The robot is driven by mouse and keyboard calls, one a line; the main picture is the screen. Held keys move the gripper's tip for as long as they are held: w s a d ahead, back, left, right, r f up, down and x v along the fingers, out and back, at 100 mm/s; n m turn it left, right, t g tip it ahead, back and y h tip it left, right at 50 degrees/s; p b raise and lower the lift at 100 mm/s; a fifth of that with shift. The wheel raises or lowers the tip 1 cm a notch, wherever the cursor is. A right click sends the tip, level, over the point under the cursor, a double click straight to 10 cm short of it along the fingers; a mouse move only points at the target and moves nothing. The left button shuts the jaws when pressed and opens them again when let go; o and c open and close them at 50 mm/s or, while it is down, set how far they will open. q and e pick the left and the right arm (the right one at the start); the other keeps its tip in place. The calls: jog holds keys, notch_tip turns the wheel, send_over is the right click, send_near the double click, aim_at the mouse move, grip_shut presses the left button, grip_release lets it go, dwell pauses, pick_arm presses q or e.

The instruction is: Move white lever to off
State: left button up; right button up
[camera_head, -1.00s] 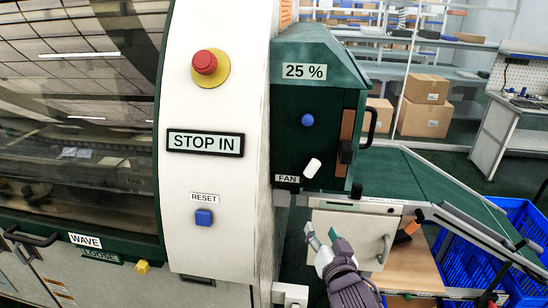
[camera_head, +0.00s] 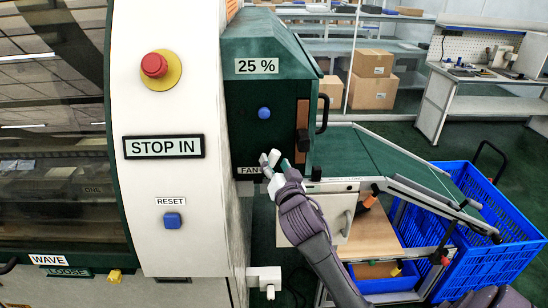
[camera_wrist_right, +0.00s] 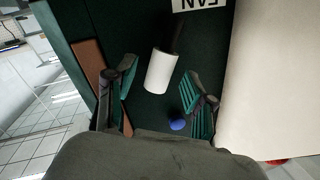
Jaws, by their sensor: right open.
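The white lever (camera_wrist_right: 160,71) sits on a dark stem on the dark green panel of the fan box. In the wrist view it is tilted and stands between the fingers of my right gripper (camera_wrist_right: 160,88), with gaps on both sides. In the head view my right gripper (camera_head: 273,163) is at the lower front of the fan box (camera_head: 240,110), open and around the lever, which it partly hides. The FAN label (camera_head: 249,171) is just left of the gripper; it also shows in the wrist view (camera_wrist_right: 200,4). My left gripper is not in view.
A blue button (camera_head: 264,113) is above the lever. A brown strip and black handle (camera_head: 322,103) are on the box's right side. The white machine panel (camera_head: 165,90) with a red stop button (camera_head: 154,65) is left. Blue crates (camera_head: 490,240) stand at the right.

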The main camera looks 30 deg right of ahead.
jog(key=shift+x, duration=0.75)
grip_shut()
